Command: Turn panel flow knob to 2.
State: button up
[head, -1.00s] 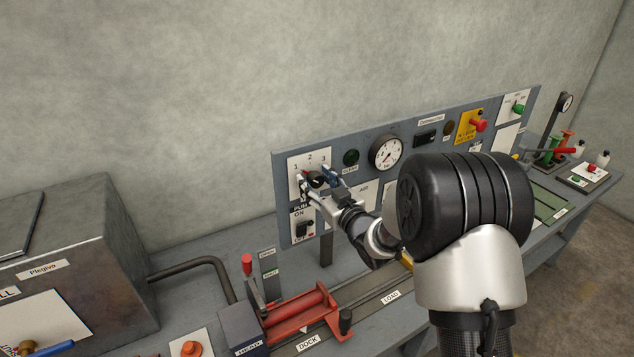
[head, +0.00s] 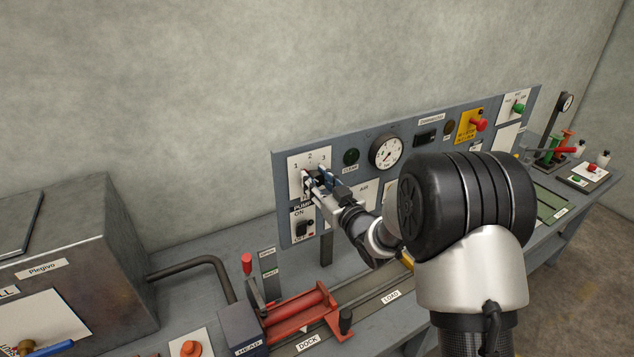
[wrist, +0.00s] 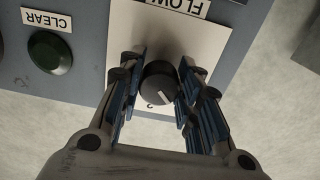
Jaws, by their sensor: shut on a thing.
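The flow knob (wrist: 160,84) is black and round with a white pointer line, on a white plate (wrist: 205,45) marked FLOW in the wrist view. The pointer slants toward the lower right there; one numeral shows near the knob, and the exact setting is hard to read. In the head view the plate (head: 296,158) carries 1, 2 and 3 above the knob, which my fingers mostly hide. My gripper (head: 315,177) is shut on the knob, with a blue-padded finger on either side of it in the wrist view (wrist: 162,78).
The grey panel (head: 370,190) also holds a green CLEAR button (head: 351,157), a round gauge (head: 386,152), a red knob (head: 479,125) on a yellow plate and an ON/OFF switch (head: 304,227) just below the gripper. A red clamp-like fixture (head: 300,312) stands on the bench in front.

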jog(key=m+b, duration=0.1)
jog(key=m, duration=0.3)
jog(key=shift+a+m, duration=0.1)
jog(key=shift+m, duration=2.4)
jog(key=o, duration=1)
jog(key=shift+o, duration=0.2)
jog(key=shift+s, duration=0.15)
jog(key=v, duration=1.2)
